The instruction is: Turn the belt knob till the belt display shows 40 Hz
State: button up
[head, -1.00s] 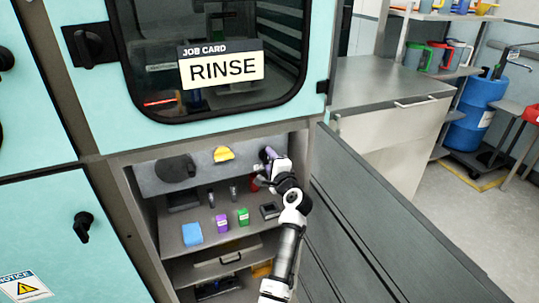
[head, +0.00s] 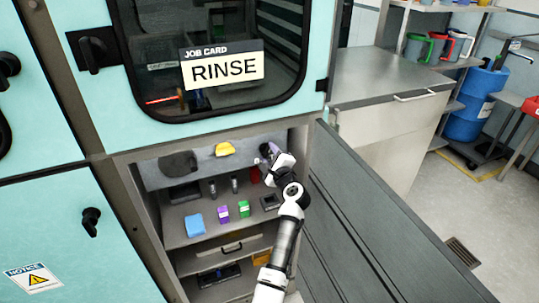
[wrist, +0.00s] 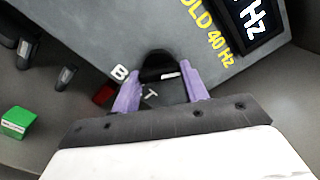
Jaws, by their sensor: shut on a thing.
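In the wrist view, my gripper (wrist: 158,88) has its two purple fingers on either side of the black belt knob (wrist: 158,64) and is shut on it. The knob stands on a grey panel (wrist: 90,25), with letters of a white label partly hidden behind the fingers. The belt display (wrist: 262,22) is cut off at the top right; only "Hz" and part of a digit show, so its number cannot be read. Yellow print beside it reads "OLD 40 Hz", cut at the edge. In the head view my gripper (head: 268,152) is at the panel's right end, hiding the knob.
Below the panel, a shelf holds a blue block (head: 194,226), a purple box (head: 223,213) and a green box (head: 244,209). A yellow piece (head: 224,149) is on the panel. An open grey door (head: 390,225) stands close on the right of my arm.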

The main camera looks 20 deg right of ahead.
jog(key=o, duration=1)
jog(key=shift+s, duration=0.1)
jog(key=s+b, duration=0.2)
jog(key=s, duration=1.1)
jog(key=shift+s+d+b, duration=0.25)
jog(key=shift+s+b, duration=0.05)
jog(key=shift+s, duration=0.05)
